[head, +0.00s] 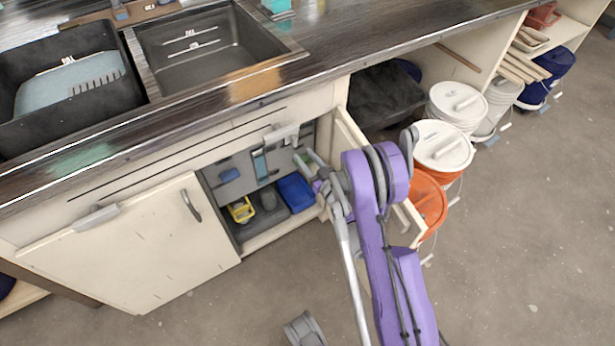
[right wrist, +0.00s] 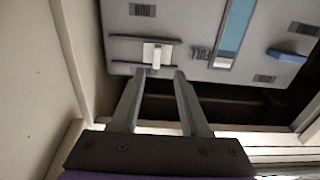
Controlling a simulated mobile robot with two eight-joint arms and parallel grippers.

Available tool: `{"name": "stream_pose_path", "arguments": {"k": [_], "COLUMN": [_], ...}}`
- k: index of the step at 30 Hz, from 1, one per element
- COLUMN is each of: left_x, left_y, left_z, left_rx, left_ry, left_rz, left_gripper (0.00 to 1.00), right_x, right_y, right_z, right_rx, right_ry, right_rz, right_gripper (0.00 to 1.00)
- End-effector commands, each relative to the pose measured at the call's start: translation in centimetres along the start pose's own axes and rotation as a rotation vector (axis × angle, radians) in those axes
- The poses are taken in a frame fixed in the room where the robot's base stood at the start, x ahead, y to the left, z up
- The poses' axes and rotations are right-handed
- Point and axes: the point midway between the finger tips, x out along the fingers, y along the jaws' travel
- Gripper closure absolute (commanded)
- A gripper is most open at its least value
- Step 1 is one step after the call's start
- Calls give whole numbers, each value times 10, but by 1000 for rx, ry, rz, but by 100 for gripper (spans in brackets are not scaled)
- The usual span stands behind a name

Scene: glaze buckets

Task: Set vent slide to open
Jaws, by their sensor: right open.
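A grey panel (right wrist: 185,15) is at the back of the open cabinet under the sink; it also shows in the head view (head: 238,188). A white slide knob (right wrist: 157,54) sits between two dark rails on this panel, probably the vent slide. In the head view my right gripper (head: 312,165) reaches into the cabinet.
The panel also has a blue gauge strip (right wrist: 235,30) and a blue handle (right wrist: 287,56). A yellow basket (head: 241,210) and a blue bin (head: 297,192) stand on the cabinet floor. The left door (head: 135,245) and right door (head: 349,140) flank my arm. Several lidded buckets (head: 443,147) stand right.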

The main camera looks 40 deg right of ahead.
Motion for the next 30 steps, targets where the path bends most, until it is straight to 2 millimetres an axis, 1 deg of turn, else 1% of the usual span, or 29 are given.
{"name": "stream_pose_path", "arguments": {"k": [1,2,3,6,8,9,10,12,15,23,30], "left_x": [3,6,19,39,48,50,42,34,27,9,-8], "left_y": [0,0,0,0,0,0,0,0,0,0,0], "left_z": [1,2,5,10,12,12,11,9,7,2,-2], "left_rx": [0,0,0,0,0,0,0,0,0,0,0], "left_ry": [-1,-2,-6,-11,-12,-12,-11,-10,-8,-3,3], "left_rz": [0,0,0,0,0,0,0,0,0,0,0], "left_gripper": [50,50,50,50,50,50,50,50,50,50,50], "right_x": [-11,-17,-24,-36,-43,-46,-43,-41,-39,-43,-56], "right_y": [0,1,1,1,1,-1,-2,-2,-2,-8,-20], "right_z": [1,2,6,8,6,2,-10,-27,-46,-86,-116], "right_rx": [-1,-1,-2,-1,-1,-1,0,-1,-3,-2,0], "right_ry": [0,-1,-3,-2,-2,-2,-5,-16,-35,-115,-221], "right_rz": [1,1,3,2,2,5,19,52,96,194,258], "right_gripper": [55,55,55,55,55,55,55,55,55,55,55]}}
